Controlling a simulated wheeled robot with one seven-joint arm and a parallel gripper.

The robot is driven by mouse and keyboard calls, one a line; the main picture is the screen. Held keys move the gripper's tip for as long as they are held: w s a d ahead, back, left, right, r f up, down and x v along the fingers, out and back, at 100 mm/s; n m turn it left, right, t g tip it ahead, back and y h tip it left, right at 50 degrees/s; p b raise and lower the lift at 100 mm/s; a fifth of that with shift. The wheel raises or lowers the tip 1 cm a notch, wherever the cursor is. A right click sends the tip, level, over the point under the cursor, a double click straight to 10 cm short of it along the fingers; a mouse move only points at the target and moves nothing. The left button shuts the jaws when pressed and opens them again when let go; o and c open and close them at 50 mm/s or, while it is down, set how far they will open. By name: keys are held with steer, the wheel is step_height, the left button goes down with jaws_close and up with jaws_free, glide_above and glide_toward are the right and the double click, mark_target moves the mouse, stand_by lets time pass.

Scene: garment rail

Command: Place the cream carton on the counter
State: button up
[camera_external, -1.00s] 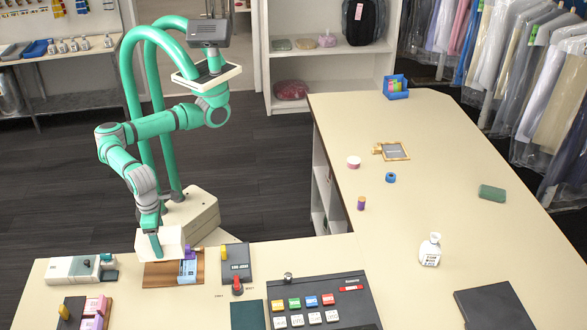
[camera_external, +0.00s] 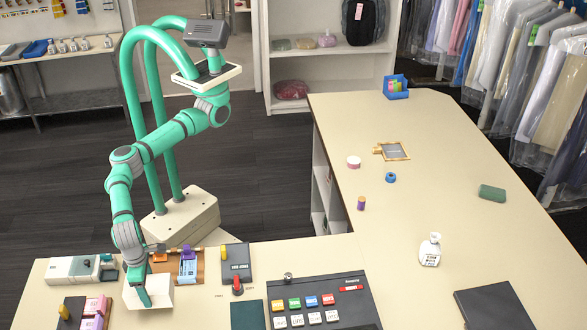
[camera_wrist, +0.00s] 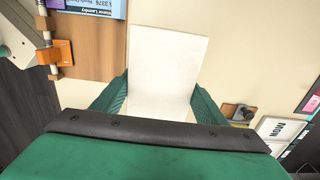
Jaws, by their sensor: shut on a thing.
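The cream carton (camera_external: 160,293) is a plain pale box at the front left of the counter (camera_external: 205,312). My gripper (camera_external: 138,288) points down and is shut on it. In the wrist view the carton (camera_wrist: 165,62) lies between the two green fingers of my gripper (camera_wrist: 160,100). The carton is in front of the wooden board (camera_external: 174,265), between the pink blocks and the dark red-knobbed box. I cannot tell whether its underside touches the counter.
Pink blocks (camera_external: 95,306) stand left of the carton, and a white device (camera_external: 72,268) lies behind them. A dark box with a red knob (camera_external: 236,262), a dark green pad (camera_external: 247,315) and a button panel (camera_external: 316,300) are to the right. Bare counter lies just right of the carton.

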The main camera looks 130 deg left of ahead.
steer(key=shift+w+d+f, duration=0.15)
steer(key=shift+d+f, duration=0.1)
steer(key=shift+f, duration=0.15)
steer(key=shift+d+f, duration=0.1)
steer(key=shift+f, duration=1.5)
steer(key=o, duration=1.2)
steer(key=shift+f, duration=0.1)
step_height(320, 180, up, 12)
steer(key=shift+r, duration=0.15)
steer(key=shift+w, duration=0.1)
